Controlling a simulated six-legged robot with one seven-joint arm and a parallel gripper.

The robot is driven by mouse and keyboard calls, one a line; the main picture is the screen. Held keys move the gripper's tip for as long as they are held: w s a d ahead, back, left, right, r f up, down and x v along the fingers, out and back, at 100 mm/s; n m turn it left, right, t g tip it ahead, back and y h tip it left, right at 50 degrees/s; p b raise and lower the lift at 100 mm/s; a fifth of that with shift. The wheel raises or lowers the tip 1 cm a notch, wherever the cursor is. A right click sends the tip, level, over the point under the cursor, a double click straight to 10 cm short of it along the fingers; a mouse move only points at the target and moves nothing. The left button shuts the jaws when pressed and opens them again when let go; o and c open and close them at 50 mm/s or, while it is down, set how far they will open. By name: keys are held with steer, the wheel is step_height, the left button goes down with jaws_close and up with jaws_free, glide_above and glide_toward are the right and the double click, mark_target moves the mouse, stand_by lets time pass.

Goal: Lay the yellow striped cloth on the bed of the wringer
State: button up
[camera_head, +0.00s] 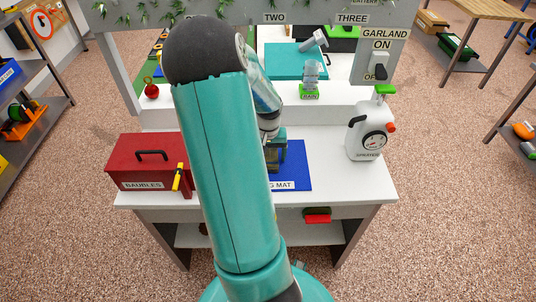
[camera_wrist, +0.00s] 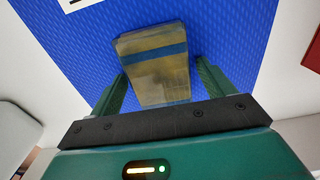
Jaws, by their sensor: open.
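A folded, block-like yellowish cloth with a blue stripe (camera_wrist: 158,75) lies on the blue mat (camera_wrist: 235,35) in the wrist view. My gripper (camera_wrist: 161,80) is open, with one finger on either side of the cloth; I cannot tell whether they touch it. In the head view my gripper (camera_head: 277,163) is low over the blue mat (camera_head: 300,160), partly behind my arm. I see nothing labelled as the wringer. A teal flat-topped piece with a grey cylinder on it (camera_head: 290,62) stands at the back; I cannot tell if it is the wringer.
A red BAUBLES box (camera_head: 130,170) stands left of the mat. A white sprayer bottle (camera_head: 368,130) stands to the right. A green TRAIN piece (camera_head: 309,92) and a red bauble (camera_head: 152,90) are farther back. A GARLAND switch panel (camera_head: 380,55) rises at the back right.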

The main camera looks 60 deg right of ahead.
mark_target(268, 155)
step_height(268, 155, up, 12)
steer(key=shift+r, duration=0.15)
stand_by(0.3)
